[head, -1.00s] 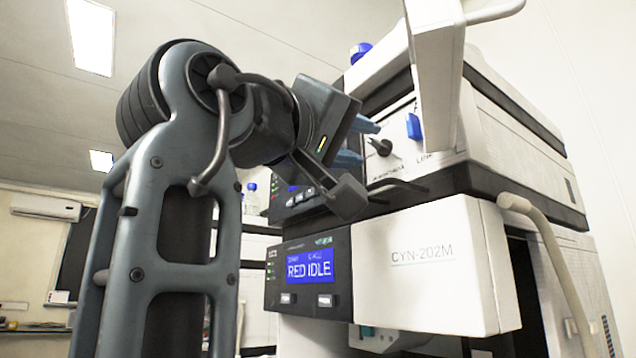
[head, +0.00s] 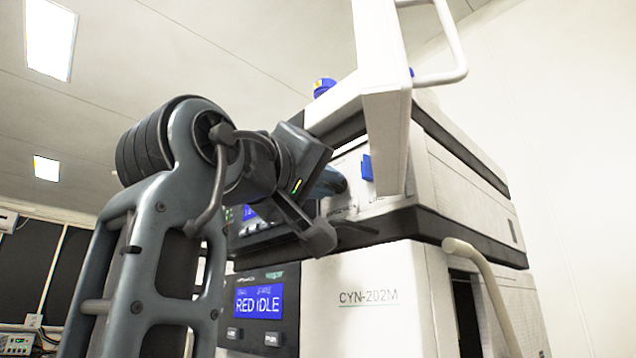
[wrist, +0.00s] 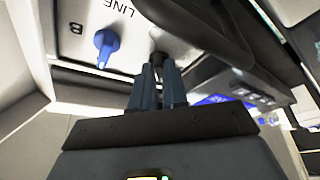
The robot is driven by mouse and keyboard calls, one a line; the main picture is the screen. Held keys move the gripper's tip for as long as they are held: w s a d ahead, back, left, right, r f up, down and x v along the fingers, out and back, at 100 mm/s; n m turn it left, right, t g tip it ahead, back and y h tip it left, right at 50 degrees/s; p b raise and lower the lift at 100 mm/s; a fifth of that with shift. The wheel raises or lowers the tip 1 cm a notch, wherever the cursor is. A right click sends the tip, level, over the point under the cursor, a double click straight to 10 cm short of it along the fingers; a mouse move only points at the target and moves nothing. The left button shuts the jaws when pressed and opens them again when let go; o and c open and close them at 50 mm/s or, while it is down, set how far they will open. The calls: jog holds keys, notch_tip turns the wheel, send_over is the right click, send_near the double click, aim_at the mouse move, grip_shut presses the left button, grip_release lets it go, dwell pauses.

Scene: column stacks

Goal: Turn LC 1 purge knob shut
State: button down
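A black knob (wrist: 157,58) sits on the white front panel of the instrument stack; in the head view only a dark bit of it (head: 340,184) shows past my fingers. My gripper (wrist: 159,72) is at the knob, with its two blue-grey fingers close together on either side of it. The fingers appear shut on the knob, which hides most of its handle. In the head view my gripper (head: 328,182) reaches in from the left, its fingertips up against the panel. The knob's turn angle and its purge label cannot be read.
A blue knob (wrist: 107,45) is beside the black knob, near the letters B and LINE. A raised white door with a handle (head: 452,45) stands close to the right of my gripper. Below is a module with a RED IDLE display (head: 259,302).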

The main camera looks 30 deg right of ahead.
jog(key=shift+d+f+m, duration=0.1)
jog(key=shift+d+m, duration=0.05)
jog(key=shift+m, duration=0.15)
jog(key=m+g+b, duration=0.1)
jog(key=m, duration=0.1)
jog(key=m+g+h+b, duration=0.1)
jog(key=m+b, duration=0.1)
jog(key=shift+w+f+h, duration=0.15)
jog(key=shift+h, duration=0.15)
jog(key=shift+w+m+g+h+b, duration=0.1)
jog(key=shift+m+g+h+b, duration=0.5)
jog(key=shift+m, duration=1.25)
jog(key=shift+w+m+g+h+b, duration=0.15)
jog(key=shift+m+g+b, duration=0.7)
jog(key=shift+m, duration=1)
jog(key=c, duration=1.2)
grip_release()
jog(key=shift+g, duration=0.35)
jog(key=shift+c, duration=0.2)
jog(key=shift+s, duration=0.1)
